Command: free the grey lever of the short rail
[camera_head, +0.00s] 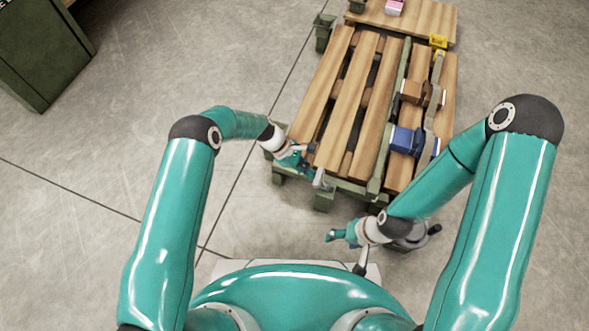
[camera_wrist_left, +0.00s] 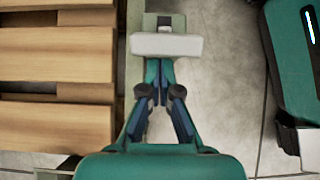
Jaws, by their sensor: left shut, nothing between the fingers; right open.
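A wooden slatted deck (camera_head: 345,105) sits on a green frame, with a short green rail (camera_head: 350,188) along its near end. A light grey lever (camera_head: 319,180) shows at the left part of that rail; it is also a pale block (camera_wrist_left: 166,45) in the left wrist view. My left gripper (camera_head: 308,158) is shut and empty at the deck's near left corner. In the left wrist view its fingertips (camera_wrist_left: 160,66) are right at the lever's near edge; I cannot tell whether they touch. My right gripper (camera_head: 332,236) is open and empty, below the near end of the deck.
A yellow piece (camera_head: 438,41) and a pink box (camera_head: 394,7) are farther back.

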